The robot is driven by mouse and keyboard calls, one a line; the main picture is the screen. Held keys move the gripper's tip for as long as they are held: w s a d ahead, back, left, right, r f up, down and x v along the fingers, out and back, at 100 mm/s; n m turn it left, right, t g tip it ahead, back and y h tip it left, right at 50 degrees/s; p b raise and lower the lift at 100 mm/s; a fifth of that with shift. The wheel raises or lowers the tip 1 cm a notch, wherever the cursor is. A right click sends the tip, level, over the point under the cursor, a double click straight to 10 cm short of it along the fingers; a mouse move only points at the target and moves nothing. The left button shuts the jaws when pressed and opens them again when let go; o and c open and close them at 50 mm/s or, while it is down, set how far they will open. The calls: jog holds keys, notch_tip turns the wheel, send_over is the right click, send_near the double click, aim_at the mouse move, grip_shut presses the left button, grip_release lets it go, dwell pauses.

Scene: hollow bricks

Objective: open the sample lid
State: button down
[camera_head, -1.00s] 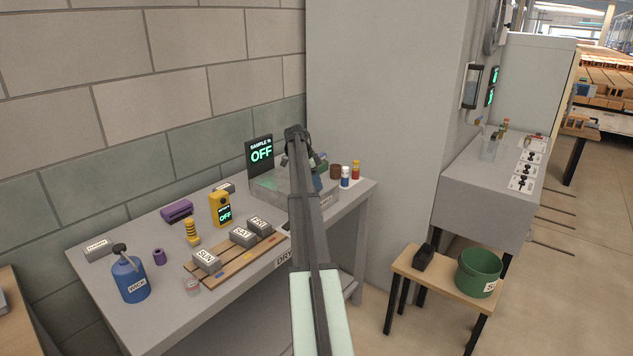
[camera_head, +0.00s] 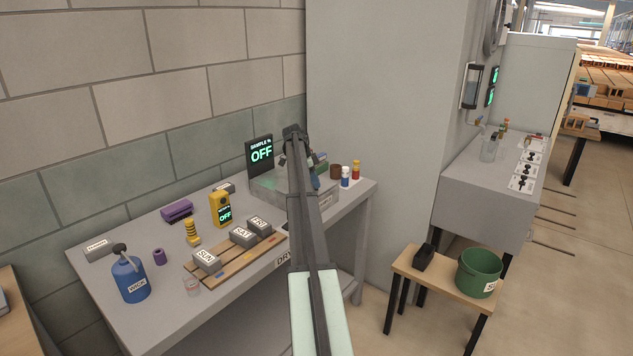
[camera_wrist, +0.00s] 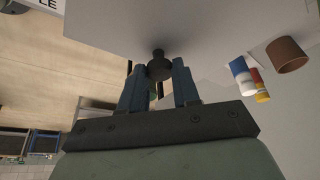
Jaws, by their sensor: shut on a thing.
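The sample box (camera_head: 268,190) is a grey block on the far right end of the table, beneath a dark display (camera_head: 260,153) reading "SAMPLE % OFF". My arm covers much of it in the head view, so I cannot tell how its lid sits there. In the wrist view a dark round knob (camera_wrist: 159,66) stands out from a grey surface (camera_wrist: 205,30). My gripper (camera_wrist: 158,78) has its two blue fingers on either side of this knob and is shut on it. In the head view my gripper is mostly hidden behind my arm.
A brown pot (camera_head: 336,172), a white-and-blue bottle (camera_head: 345,177) and a red-and-yellow bottle (camera_head: 356,170) stand right of the box. Labelled grey bricks (camera_head: 242,237) lie on a wooden rack to the left. A green bucket (camera_head: 479,273) stands on a low bench.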

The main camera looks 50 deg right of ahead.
jog(key=w, duration=1.3)
jog(key=shift+w+d, duration=0.1)
jog(key=shift+w, duration=0.25)
jog(key=c, duration=0.8)
grip_release()
jog(key=shift+s, duration=0.1)
jog(key=shift+r, duration=0.1)
jog(key=v, duration=1.3)
jog(key=shift+r, duration=0.3)
